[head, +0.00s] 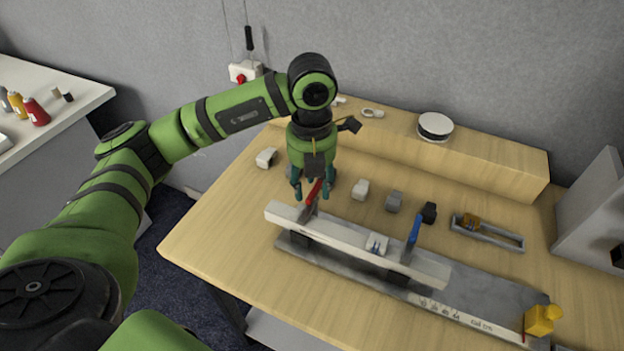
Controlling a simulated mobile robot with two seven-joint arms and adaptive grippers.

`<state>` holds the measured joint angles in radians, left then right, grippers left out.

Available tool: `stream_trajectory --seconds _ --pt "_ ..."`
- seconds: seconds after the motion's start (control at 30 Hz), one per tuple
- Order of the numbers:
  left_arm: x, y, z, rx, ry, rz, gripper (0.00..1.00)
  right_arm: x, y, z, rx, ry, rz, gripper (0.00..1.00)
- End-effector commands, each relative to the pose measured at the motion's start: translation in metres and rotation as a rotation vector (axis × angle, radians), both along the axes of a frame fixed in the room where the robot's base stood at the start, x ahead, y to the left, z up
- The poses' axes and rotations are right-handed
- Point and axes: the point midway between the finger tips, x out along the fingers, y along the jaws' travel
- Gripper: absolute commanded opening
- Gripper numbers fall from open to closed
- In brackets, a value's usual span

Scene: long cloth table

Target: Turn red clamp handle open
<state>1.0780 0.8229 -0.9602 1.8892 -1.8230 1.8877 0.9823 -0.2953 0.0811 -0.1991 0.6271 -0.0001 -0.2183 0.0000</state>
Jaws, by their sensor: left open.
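The red clamp handle (314,192) stands up, slightly tilted, near the left end of a pale bar (340,240) on a grey base plate (470,296). My left gripper (313,190) points down from above, right at the red handle, with its teal fingers open around or just behind it. I cannot tell whether the fingers touch the handle. A blue clamp handle (414,229) stands upright farther right along the same bar. My right gripper does not show.
Several small blocks, including a white one (360,189) and a black one (429,212), stand behind the bar. A small tray (488,233) lies to the right. A yellow object (541,319) sits at the plate's right end. A raised wooden shelf (470,160) runs along the back. The table's front left is clear.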

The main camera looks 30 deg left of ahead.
Motion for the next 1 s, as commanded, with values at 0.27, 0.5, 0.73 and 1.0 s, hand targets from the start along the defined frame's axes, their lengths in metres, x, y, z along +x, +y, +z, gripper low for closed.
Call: stream_trajectory --seconds 0.27,0.5,0.73,1.0 --pt "0.000 0.000 -0.003 -0.001 0.000 -0.001 0.44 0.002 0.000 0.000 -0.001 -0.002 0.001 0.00" --pt "0.000 0.000 -0.003 -0.001 0.000 -0.001 0.00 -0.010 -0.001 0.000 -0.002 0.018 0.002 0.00" --pt "0.000 0.000 -0.003 -0.001 -0.001 -0.017 0.00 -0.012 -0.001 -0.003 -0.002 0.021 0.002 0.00" --pt "0.001 0.000 -0.006 -0.001 -0.001 -0.134 0.00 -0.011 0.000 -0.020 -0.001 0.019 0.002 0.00"
